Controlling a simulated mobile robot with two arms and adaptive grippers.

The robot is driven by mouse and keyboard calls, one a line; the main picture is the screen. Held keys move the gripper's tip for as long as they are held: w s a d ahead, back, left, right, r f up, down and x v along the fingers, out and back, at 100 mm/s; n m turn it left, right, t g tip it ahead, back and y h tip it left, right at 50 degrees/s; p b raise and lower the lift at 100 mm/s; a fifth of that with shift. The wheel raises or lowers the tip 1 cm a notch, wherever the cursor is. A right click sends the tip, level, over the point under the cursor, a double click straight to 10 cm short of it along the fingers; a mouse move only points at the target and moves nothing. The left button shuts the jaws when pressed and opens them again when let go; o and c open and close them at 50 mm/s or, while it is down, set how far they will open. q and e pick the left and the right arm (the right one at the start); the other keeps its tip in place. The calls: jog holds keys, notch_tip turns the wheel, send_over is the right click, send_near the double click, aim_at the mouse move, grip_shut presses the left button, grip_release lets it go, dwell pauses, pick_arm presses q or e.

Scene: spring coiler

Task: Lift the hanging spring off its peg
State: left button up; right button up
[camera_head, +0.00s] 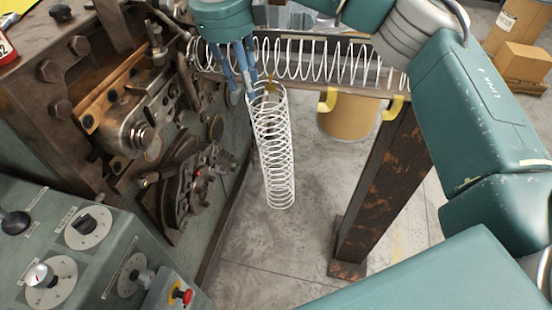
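The hanging spring (272,150) is a white wire coil. It hangs upright below the rail, beside the machine, with its lower end free above the floor. A small yellow piece, seemingly its peg, shows at its top, partly hidden by coils and fingers. My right gripper (243,88) points down from above, its blue fingers at the upper left edge of the spring's top. Whether the fingers touch or enclose the wire cannot be made out. My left gripper is out of view.
Another white spring (320,60) lies along the rail (350,84). A rusty post (385,190) stands below. The coiler machine (120,120) and control panel (90,245) fill the left. A drum (347,118) stands behind.

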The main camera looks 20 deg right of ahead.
jog(key=p+x, duration=0.2)
jog(key=x, duration=0.5)
jog(key=shift+d+f+p, duration=0.2)
jog(key=shift+d+p, duration=0.1)
jog(key=shift+p, duration=0.05)
jog(key=shift+w, duration=0.15)
grip_shut()
jog(key=shift+r, duration=0.1)
